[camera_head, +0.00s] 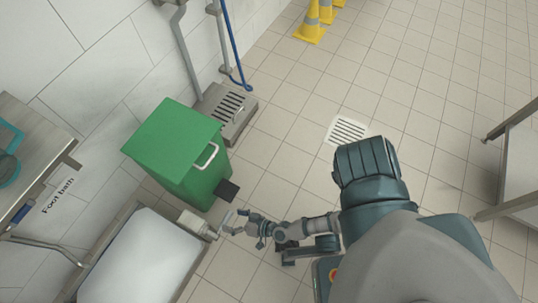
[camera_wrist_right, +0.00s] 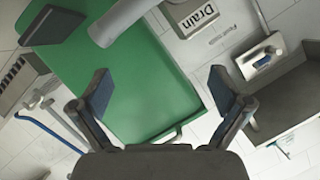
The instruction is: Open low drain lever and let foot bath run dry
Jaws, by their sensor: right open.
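The foot bath (camera_head: 105,235) is a metal-rimmed basin at the lower left of the head view, with a pale, whitish surface inside. A pale box-like fitting (camera_head: 195,223) sits at its right corner, beside my right gripper (camera_head: 236,225). A thin light bar shows between the fitting and the fingers; I cannot tell whether it is the drain lever or its position. In the right wrist view my right gripper (camera_wrist_right: 160,90) is open, with nothing seen between its fingers. My left gripper is out of view.
A green bin (camera_head: 170,140) with a black pedal (camera_head: 228,191) stands just beyond the bath. A grated metal step (camera_head: 222,112) and a floor drain (camera_head: 346,131) lie farther back. Yellow cones (camera_head: 310,30) stand at the top. A metal table (camera_head: 510,165) is at right. The tiled floor between is clear.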

